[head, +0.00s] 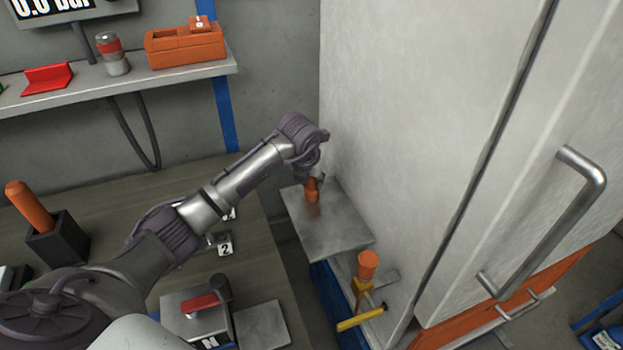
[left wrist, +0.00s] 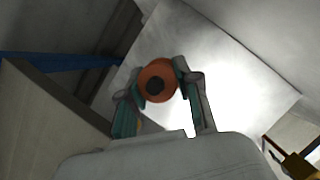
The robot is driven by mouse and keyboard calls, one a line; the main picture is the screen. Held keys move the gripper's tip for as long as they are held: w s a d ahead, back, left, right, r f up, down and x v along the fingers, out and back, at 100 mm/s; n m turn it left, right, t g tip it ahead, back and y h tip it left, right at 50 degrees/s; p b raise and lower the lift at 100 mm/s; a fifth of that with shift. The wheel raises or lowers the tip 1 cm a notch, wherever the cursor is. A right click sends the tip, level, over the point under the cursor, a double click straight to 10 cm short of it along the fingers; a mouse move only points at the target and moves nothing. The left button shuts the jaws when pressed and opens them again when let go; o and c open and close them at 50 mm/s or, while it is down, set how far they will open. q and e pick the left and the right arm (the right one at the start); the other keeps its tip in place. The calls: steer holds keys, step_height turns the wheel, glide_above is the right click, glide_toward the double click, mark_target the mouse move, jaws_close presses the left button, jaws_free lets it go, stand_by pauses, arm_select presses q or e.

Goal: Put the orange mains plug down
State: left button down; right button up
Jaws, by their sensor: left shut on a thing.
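The orange mains plug (head: 312,194) is in the grip of my left gripper (head: 314,176), over a grey metal shelf plate (head: 337,238) beside the tall pale cabinet. A faint orange reflection shows on the plate just below the plug. I cannot tell whether the plug touches the plate. In the left wrist view the plug (left wrist: 146,76) is a round orange body with a dark centre. The two fingers of the left gripper (left wrist: 156,88) close on it from both sides, with the bright plate (left wrist: 225,75) behind. My right gripper is in neither view.
The pale cabinet (head: 410,130) with a bar handle (head: 570,220) stands close at the right. An orange-topped post with a yellow lever (head: 360,318) is below the plate. A workbench (head: 120,225) with a black holder (head: 58,242) is left. The plate's front part is bare.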

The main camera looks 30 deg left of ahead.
arm_select(q)
steer(key=shift+f, duration=0.1)
steer(key=c, duration=0.8)
jaws_free()
steer(key=shift+r, duration=0.25)
steer(key=v, duration=1.1)
steer(key=shift+s+r+b, duration=0.2)
steer(key=shift+r+b, duration=0.1)
steer(key=shift+r, duration=0.05)
